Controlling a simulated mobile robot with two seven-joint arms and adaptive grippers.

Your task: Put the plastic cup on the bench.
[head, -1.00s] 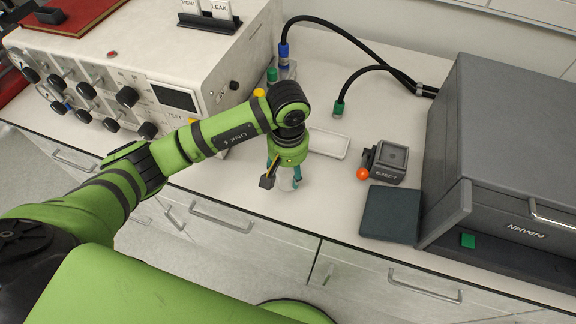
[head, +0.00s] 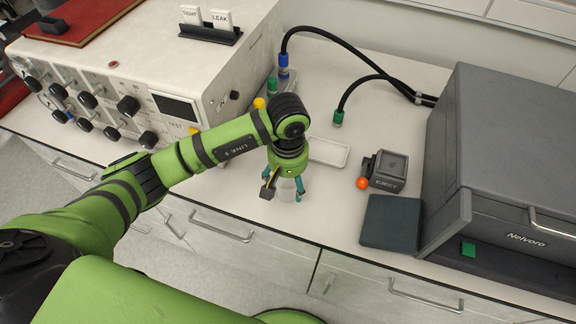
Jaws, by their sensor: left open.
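The plastic cup (head: 287,189) is a small clear, whitish cup below my left gripper in the head view. It appears to stand on the white bench (head: 330,207) near the front edge. My left gripper (head: 285,190) points down over the cup, with its teal fingers spread on either side of it. The fingers are open; the wrist hides the cup's top, and I cannot tell whether the fingers touch it. My right gripper is not in view.
A white tray (head: 328,151) lies just behind the gripper. To the right are a small device with an orange knob (head: 386,172), a dark mat (head: 390,222) and a large grey Nelvoro unit (head: 510,150). A control box (head: 150,70) stands left. Black hoses (head: 350,46) curve behind.

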